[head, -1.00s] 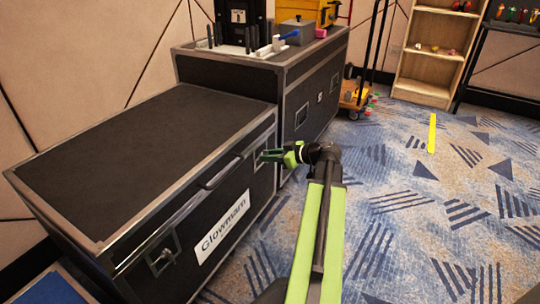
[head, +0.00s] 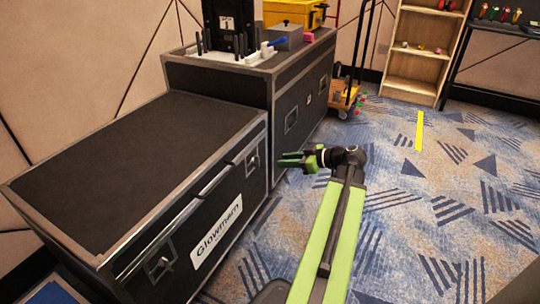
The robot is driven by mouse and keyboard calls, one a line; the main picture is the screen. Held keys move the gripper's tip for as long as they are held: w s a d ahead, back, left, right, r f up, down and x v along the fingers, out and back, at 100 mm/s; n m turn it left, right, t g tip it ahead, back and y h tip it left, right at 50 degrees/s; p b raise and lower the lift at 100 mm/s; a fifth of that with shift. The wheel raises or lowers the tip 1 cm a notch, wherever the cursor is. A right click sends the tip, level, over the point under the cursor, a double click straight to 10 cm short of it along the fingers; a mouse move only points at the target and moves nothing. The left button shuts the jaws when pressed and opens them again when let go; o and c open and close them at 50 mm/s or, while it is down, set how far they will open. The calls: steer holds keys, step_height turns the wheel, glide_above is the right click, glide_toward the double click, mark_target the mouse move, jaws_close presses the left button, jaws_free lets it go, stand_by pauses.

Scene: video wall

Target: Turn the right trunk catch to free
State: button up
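The black trunk (head: 130,170) with metal edges and a white label stands at the left, lid closed. Its right catch (head: 252,163) is a small metal plate near the far end of the front face. Its exact turn is too small to tell. The left catch (head: 159,265) is at the near end. My gripper (head: 281,159) is to the right of the right catch, pointing left toward it and apart from it. Its two green fingers are parted with a narrow gap, and nothing shows between them.
A taller black case (head: 285,85) stands behind the trunk, its side close to my gripper. It carries a grey box (head: 286,37) and a yellow case (head: 293,12). A trolley (head: 343,97) and a wooden shelf (head: 420,55) are farther back. The patterned carpet (head: 420,210) at right is mostly clear.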

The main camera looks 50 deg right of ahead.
steer(key=p+v, duration=0.1)
steer(key=v, duration=0.4)
steer(key=shift+s+r, duration=0.1)
steer(key=shift+s, duration=0.2)
